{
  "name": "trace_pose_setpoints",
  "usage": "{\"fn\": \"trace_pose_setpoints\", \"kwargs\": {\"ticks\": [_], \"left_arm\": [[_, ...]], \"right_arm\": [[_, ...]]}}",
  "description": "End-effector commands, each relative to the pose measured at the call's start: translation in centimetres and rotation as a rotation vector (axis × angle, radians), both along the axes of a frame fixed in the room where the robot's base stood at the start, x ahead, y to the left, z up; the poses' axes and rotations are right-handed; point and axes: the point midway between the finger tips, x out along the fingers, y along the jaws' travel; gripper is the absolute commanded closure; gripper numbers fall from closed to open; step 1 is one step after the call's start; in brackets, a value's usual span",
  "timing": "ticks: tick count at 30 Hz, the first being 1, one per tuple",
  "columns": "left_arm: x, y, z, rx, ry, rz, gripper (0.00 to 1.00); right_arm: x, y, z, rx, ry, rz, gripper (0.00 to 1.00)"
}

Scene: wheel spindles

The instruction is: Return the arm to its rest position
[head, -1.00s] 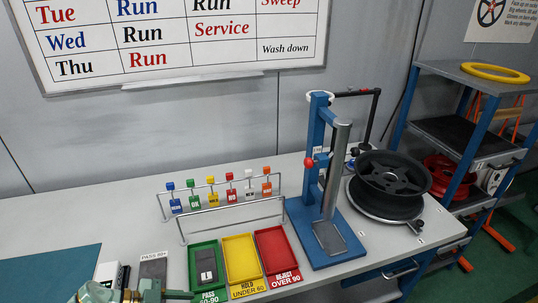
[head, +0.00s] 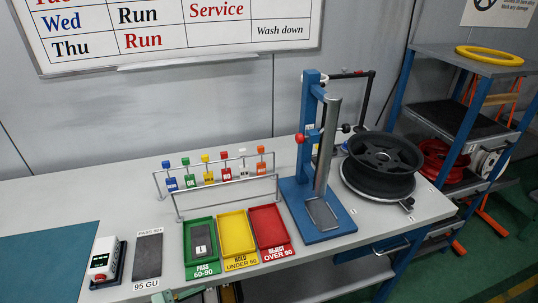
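A small pale green part of my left gripper (head: 180,295) shows at the bottom edge, in front of the green tray; the rest is cut off. I cannot tell whether its fingers are open or shut. My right gripper is not in view. The green tray (head: 187,247) marked pass holds a small dark block (head: 201,238). The yellow tray (head: 236,235) and the red tray (head: 268,228) beside it look empty.
A blue press stand (head: 304,190) stands right of the trays. A black wheel (head: 382,165) lies behind it on the right. A wire rack (head: 215,205) with coloured tags runs behind the trays. A white-faced device (head: 103,258) and a dark pad (head: 148,255) lie at the left.

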Motion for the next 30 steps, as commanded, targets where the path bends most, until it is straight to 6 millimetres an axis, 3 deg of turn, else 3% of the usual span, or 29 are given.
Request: {"fn": "trace_pose_setpoints", "kwargs": {"ticks": [5,8,12,15,18,21,23,30], "left_arm": [[-1.3,1.2,-7.7,0.005,0.034,0.276,0.57],[-4.7,3.4,-15.4,0.100,0.166,0.499,0.57],[-12.7,6.2,-24.9,0.300,0.432,0.696,0.57],[-19.8,7.4,-30.0,0.445,0.640,0.753,0.57],[-26.6,7.9,-33.2,0.565,0.829,0.761,0.57],[-31.9,8.0,-34.8,0.649,0.975,0.744,0.57],[-34.2,8.1,-35.3,0.681,1.037,0.733,0.57],[-34.8,8.1,-35.4,0.689,1.053,0.729,0.57]], "right_arm": [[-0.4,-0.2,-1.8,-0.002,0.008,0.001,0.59],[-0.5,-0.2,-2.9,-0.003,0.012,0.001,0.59],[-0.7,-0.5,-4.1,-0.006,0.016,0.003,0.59],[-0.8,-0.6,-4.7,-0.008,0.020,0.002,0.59],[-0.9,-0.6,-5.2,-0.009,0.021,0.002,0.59],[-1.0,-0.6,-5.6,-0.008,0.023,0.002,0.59],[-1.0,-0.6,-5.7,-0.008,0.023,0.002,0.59],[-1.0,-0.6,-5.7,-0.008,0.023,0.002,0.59]]}}
